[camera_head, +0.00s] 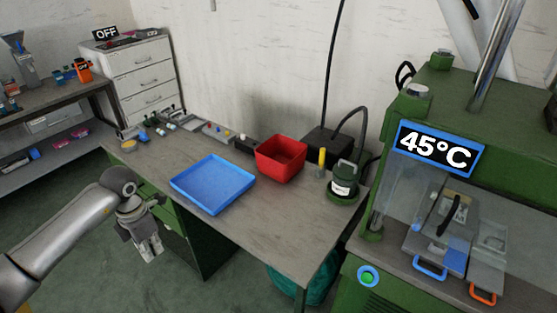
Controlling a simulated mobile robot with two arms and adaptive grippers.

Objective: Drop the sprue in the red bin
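The red bin (281,158) stands upright on the grey workbench, towards its back edge, and its visible inside looks empty. My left gripper (151,250) hangs fingers down in front of the bench's left part, to the left of the blue tray and well away from the bin. Its fingers look close together, but they are too small to tell whether they are open or shut, or hold anything. I cannot make out a sprue anywhere. My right gripper is out of view.
An empty-looking blue tray (213,184) lies left of the bin on the workbench (262,222). A green pot-like device (343,186) and a yellow-topped item (322,160) stand right of it. A green machine (448,98) showing 45°C fills the right side. The bench front is clear.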

